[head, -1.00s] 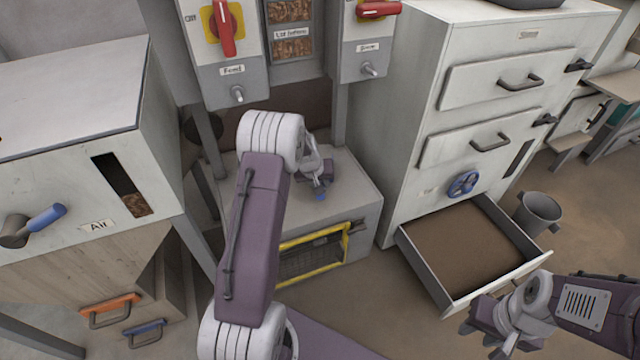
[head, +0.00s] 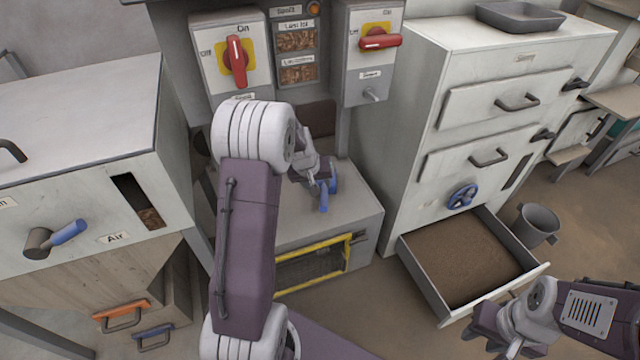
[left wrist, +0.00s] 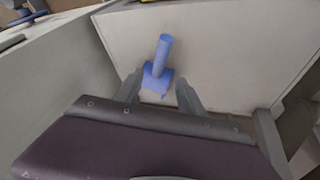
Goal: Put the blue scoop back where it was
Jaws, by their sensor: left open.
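The blue scoop (head: 323,196) is at the top of the low grey bench (head: 352,212), below the two switch boxes. In the left wrist view the scoop (left wrist: 160,62) shows its round handle pointing up the picture and a wider blue part nearer my fingers. My left gripper (head: 318,176) is right at the scoop. In the left wrist view its two fingers (left wrist: 158,94) are apart, with the scoop's wider end between or just beyond their tips; I cannot tell if they touch. My right gripper (head: 497,332) is at the lower right, in front of the drawer; its jaw opening is unclear.
An open drawer (head: 408,262) of brown material juts out from the white cabinet (head: 425,130). A grey bucket (head: 538,224) stands beside it. A yellow-framed opening (head: 315,262) is in the bench front. A white box with a blue-handled valve (head: 66,232) stands left.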

